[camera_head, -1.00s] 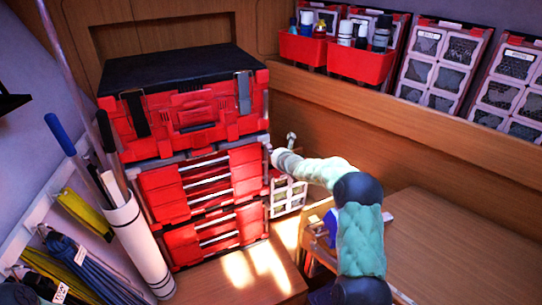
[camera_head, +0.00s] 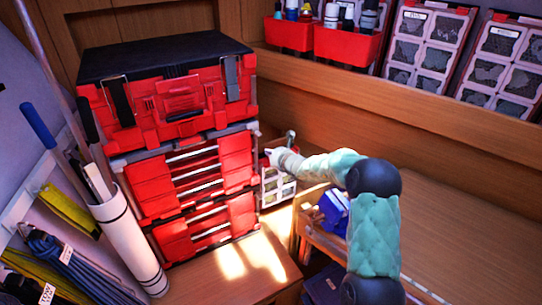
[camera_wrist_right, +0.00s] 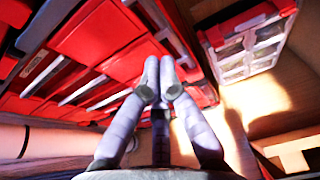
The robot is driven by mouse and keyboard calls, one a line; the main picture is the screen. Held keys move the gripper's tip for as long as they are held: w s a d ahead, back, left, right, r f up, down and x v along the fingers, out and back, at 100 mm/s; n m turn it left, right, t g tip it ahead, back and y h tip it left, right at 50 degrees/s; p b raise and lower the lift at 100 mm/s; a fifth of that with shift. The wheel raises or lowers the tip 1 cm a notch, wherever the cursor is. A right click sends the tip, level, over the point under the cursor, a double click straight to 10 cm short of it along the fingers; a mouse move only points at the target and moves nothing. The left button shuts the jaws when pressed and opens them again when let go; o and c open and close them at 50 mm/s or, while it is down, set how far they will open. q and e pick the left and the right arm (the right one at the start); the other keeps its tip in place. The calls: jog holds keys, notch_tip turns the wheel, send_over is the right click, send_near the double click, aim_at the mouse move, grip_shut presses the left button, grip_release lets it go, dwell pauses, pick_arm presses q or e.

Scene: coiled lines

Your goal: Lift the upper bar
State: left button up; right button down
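A red tool-box stack (camera_head: 165,180) with a black lid stands at the left. Several thin silver bars (camera_head: 190,153) run across its drawer fronts; I cannot tell which one the task calls the upper bar. They also show in the right wrist view (camera_wrist_right: 100,88), slanting at the left. My right gripper (camera_head: 268,152) is beside the stack's right edge. In the right wrist view its two fingertips (camera_wrist_right: 160,78) are close together in front of the red fronts, with nothing visible held. Contact cannot be told. My left gripper is not in view.
A small red-and-white case with clear panels (camera_head: 277,187) stands right of the stack, near my right gripper. A white tube (camera_head: 130,240) with rods stands at left. A wooden table (camera_head: 470,245) is at right. Red bins (camera_head: 345,45) sit on the back ledge.

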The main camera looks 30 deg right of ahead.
jog(key=shift+v, duration=1.2)
jog(key=shift+d, duration=0.1)
